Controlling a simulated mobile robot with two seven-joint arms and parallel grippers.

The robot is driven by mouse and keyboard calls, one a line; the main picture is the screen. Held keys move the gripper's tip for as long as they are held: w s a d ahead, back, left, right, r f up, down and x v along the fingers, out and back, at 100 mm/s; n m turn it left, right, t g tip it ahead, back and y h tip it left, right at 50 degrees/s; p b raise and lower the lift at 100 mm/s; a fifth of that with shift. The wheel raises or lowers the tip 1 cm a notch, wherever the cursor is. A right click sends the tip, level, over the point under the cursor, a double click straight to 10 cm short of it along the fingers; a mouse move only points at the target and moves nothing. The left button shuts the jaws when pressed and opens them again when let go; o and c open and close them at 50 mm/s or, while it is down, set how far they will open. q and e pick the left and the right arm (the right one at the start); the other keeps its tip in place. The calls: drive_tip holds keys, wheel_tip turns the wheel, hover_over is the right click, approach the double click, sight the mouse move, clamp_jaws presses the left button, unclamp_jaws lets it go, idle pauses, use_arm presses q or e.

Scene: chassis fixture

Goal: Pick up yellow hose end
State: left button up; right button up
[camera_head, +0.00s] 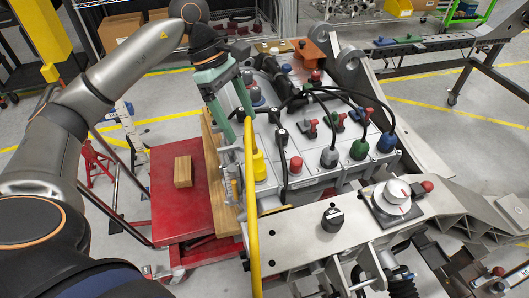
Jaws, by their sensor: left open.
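A yellow hose (252,230) runs up from the bottom edge of the head view, in front of the grey chassis. Its upper end is near the fingertips of my left gripper (239,128). A yellow connector (259,167) sits just right of the hose on the grey box. My left gripper has two teal fingers pointing down, spread apart, and it is open. Whether the fingers touch the hose cannot be told. My right gripper is not in view.
A red cart top (180,215) with a wooden block (183,171) is left of the chassis. Black cables (345,95) with grey, green and blue plugs crowd the box to the right. A black knob (332,219) and a white round part (397,192) stand on the metal beam.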

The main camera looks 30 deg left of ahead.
sight(252, 152)
use_arm(q)
drive_tip(key=x, duration=0.3)
drive_tip(key=p+x, duration=0.1)
drive_tip(key=x, duration=0.3)
drive_tip(key=s+x, duration=0.1)
drive_tip(key=x, duration=0.3)
drive_tip(key=shift+d+f, duration=0.1)
drive_tip(key=shift+d, duration=0.15)
clamp_jaws()
idle(0.4)
